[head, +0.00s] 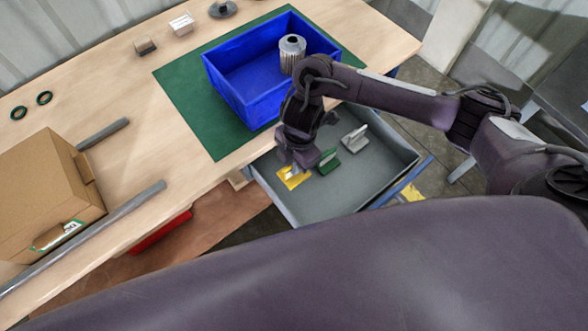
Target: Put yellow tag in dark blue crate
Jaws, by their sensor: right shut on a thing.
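The yellow tag (290,181) is at the left part of an open grey drawer (346,191) below the table edge. My right gripper (296,169) reaches down over the drawer and is shut on the yellow tag, hiding part of it. I cannot tell whether the tag touches the drawer floor. The dark blue crate (244,102) stands on a green mat on the table, behind my right arm. A ribbed grey filter cartridge (291,58) stands in its right part. My left gripper is not in view.
A green tag (328,162) and a white tag (354,137) lie in the drawer right of the gripper. The green mat (186,105) has free room left of the crate. A cardboard box (45,185) and grey rails (100,133) are at the left. Small blocks (181,24) stand at the back.

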